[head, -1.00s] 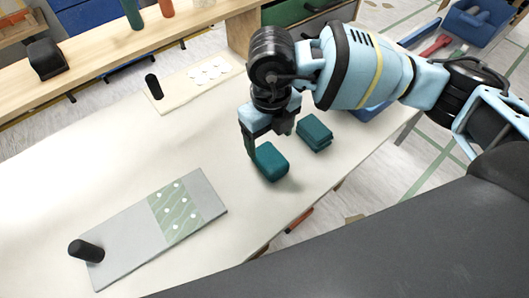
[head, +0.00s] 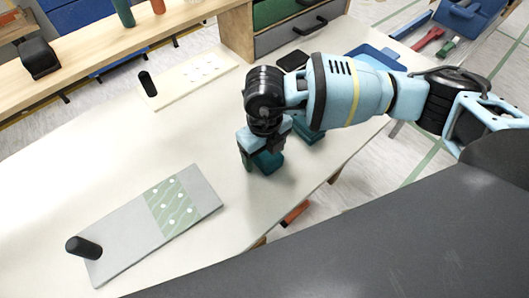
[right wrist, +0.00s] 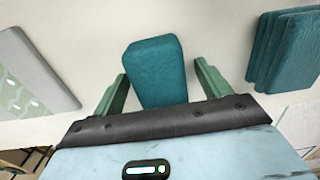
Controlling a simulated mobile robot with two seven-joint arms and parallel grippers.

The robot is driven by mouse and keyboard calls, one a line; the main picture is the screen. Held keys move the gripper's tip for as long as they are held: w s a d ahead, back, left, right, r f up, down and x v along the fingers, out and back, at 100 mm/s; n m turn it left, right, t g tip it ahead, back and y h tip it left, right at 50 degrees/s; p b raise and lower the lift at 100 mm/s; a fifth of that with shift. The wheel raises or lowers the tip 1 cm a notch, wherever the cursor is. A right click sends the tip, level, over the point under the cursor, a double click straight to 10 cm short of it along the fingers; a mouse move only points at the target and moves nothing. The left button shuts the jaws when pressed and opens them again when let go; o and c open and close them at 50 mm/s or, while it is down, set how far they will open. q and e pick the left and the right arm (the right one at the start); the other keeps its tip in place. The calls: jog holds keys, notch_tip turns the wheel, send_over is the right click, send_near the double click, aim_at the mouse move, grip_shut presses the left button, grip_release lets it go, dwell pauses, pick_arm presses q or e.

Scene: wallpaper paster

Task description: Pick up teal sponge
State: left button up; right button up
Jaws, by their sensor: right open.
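A teal sponge (head: 266,163) lies on the white table under my right gripper (head: 258,158), which partly hides it in the head view. In the right wrist view the teal sponge (right wrist: 156,70) lies between the two green fingers of my right gripper (right wrist: 154,82). The fingers are open, one on each side, with a gap showing at both. A stack of teal sponges (right wrist: 290,50) lies to the right; in the head view the stack (head: 312,134) is mostly behind my right arm. My left gripper is not in view.
A grey board (head: 120,245) with a green patterned patch and a black handle lies at the left. A pale board (head: 185,82) with white discs lies at the back. A blue tray (head: 365,55) is behind my right arm. The table's middle is clear.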

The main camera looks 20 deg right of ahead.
aim_at(265, 154)
jog(key=c, duration=1.1)
jog(key=shift+o, duration=0.2)
jog(key=shift+r, duration=0.55)
jog(key=shift+s+a+r, duration=0.1)
jog(key=shift+s+r, duration=0.15)
jog(key=shift+r, duration=0.4)
jog(key=shift+s+a+r, duration=0.1)
jog(key=shift+s+r, duration=0.15)
jog(key=shift+r, duration=0.35)
jog(key=s+a+r, duration=0.1)
jog(key=s+a, duration=0.2)
jog(key=s, duration=1.1)
jog(key=shift+s+a+r, duration=0.15)
jog(key=shift+s+r, duration=0.05)
jog(key=shift+s, duration=0.1)
